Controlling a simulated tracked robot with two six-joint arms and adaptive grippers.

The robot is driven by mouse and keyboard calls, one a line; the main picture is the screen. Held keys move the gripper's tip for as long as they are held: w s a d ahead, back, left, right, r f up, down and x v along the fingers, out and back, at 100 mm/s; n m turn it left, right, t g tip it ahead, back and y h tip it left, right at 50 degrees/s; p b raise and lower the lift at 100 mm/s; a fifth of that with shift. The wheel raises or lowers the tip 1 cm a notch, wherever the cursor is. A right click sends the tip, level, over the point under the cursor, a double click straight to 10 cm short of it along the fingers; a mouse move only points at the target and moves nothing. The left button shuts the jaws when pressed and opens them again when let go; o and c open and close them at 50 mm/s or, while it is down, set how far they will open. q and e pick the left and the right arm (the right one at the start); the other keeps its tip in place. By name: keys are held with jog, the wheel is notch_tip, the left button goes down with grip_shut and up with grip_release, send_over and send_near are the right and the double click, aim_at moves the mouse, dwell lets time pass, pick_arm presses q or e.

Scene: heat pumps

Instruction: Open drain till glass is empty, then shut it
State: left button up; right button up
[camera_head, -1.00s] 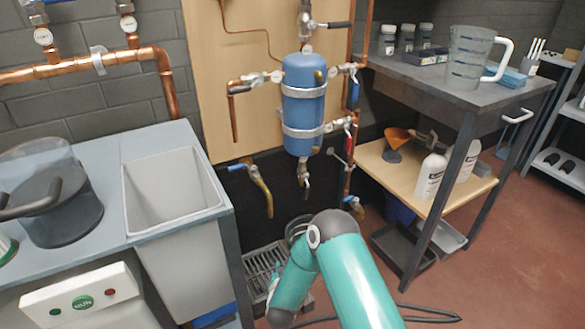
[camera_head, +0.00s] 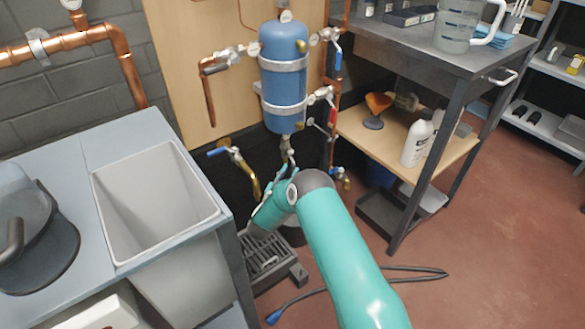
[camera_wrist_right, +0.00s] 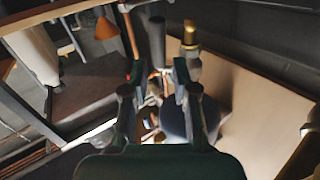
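The blue tank (camera_head: 284,75) is strapped upright to the wooden panel. A drain valve (camera_head: 287,150) hangs under its bottom end, partly behind my right arm. I cannot tell whether it is open, and I cannot make out a liquid level in any glass. My right gripper (camera_wrist_right: 155,95) shows in the wrist view with its two dark fingers apart. Pipe and valve parts show beyond and between them; I see no firm grip. In the head view its fingertips are small, just below the drain valve. My left gripper is not in view.
A blue-handled tap (camera_head: 232,155) is left of the drain. A floor grate (camera_head: 268,262) lies below. A grey sink (camera_head: 150,200) stands left. A bench with a measuring jug (camera_head: 458,25) and a lower shelf with a white bottle (camera_head: 417,143) stand right. A hose crosses the floor.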

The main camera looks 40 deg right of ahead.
aim_at(293, 167)
jog(key=shift+b+x, duration=0.35)
jog(key=shift+x, duration=1.7)
jog(key=shift+s, duration=0.1)
grip_shut()
